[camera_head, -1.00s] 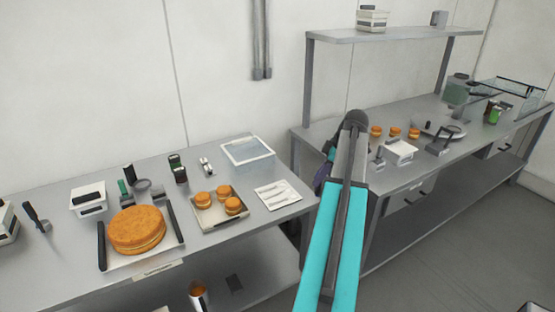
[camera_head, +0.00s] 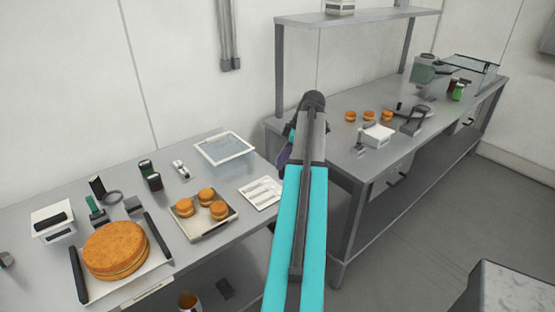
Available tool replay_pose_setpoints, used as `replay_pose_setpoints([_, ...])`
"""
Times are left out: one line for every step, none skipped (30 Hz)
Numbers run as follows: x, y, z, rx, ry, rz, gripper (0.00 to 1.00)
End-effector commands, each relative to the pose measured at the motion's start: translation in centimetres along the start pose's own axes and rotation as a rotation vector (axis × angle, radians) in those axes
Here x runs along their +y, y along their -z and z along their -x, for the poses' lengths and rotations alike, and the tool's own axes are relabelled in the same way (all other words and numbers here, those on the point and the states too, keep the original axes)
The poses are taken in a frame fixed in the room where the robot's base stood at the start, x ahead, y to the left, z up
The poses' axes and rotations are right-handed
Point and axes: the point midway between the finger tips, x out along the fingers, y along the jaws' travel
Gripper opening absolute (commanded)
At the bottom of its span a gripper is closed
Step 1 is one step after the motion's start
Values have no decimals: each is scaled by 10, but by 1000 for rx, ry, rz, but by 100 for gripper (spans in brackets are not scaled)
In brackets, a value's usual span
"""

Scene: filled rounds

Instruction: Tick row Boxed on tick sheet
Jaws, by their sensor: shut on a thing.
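The white sheet with printed lines (camera_head: 262,193), which looks like the tick sheet, lies flat near the right end of the left steel table. Its row names and any marks are too small to read. My turquoise arm rises through the middle of the view, just right of the sheet. My gripper is hidden behind the arm, so neither its jaws nor anything in them shows. A dark purple part of my arm peeks out on its left side.
A tray (camera_head: 191,237) of small filled rounds stands left of the sheet, with a clear-lidded container (camera_head: 225,148) behind. A large round cake (camera_head: 115,250) sits farther left. The right bench (camera_head: 345,150) holds more rounds and a white box (camera_head: 378,135) under a shelf (camera_head: 355,18).

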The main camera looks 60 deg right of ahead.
Motion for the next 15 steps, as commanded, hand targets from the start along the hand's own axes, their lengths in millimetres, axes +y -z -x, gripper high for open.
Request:
replay_pose_setpoints([-1, 2, -1, 0, 1, 3, 0])
replay_pose_setpoints([-1, 3, -2, 0, 2, 5, 0])
replay_pose_setpoints([-1, 4, -2, 0, 2, 6, 0])
replay_pose_setpoints([-2, 5, -3, 0, 3, 7, 0])
replay_pose_setpoints([-2, 6, -4, 0, 3, 8, 0])
replay_pose_setpoints([-2, 6, -5, 0, 4, 9, 0])
replay_pose_setpoints([-2, 6, -6, 0, 4, 10, 0])
replay_pose_setpoints([-2, 6, -7, 0, 5, 11, 0])
replay_pose_setpoints([-3, 6, -9, 0, 5, 11, 0])
replay_pose_setpoints([-3, 6, -10, 0, 5, 12, 0])
replay_pose_setpoints([-3, 6, -12, 0, 6, 12, 0])
replay_pose_setpoints([-3, 5, -14, 0, 6, 13, 0])
replay_pose_setpoints([-3, 5, -16, 0, 6, 13, 0])
replay_pose_setpoints([-3, 4, -18, 0, 6, 13, 0])
replay_pose_setpoints([-3, 3, -21, 0, 7, 14, 0])
